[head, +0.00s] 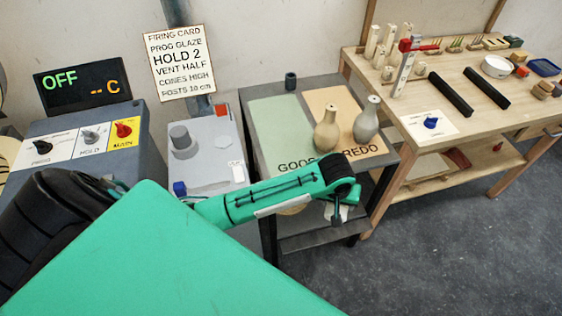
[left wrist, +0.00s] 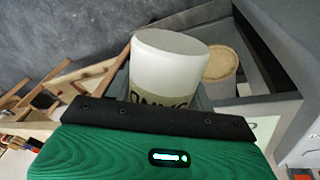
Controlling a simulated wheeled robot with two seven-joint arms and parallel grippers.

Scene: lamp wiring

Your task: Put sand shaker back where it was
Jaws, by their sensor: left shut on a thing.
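My left gripper (head: 343,205) is in front of the dark side table, below its top edge. It is shut on a white cylinder with a tan lettered band, which seems to be the sand shaker; only a small white part (head: 338,212) shows in the head view. In the left wrist view the shaker (left wrist: 170,58) stands out beyond the dark gripper edge (left wrist: 155,118). Its lettering is partly hidden and cannot be read. My right gripper is not in view.
A tan-lidded round container (left wrist: 220,65) stands beyond the shaker. A wooden workbench (head: 455,75) stands right; floor in front is clear.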

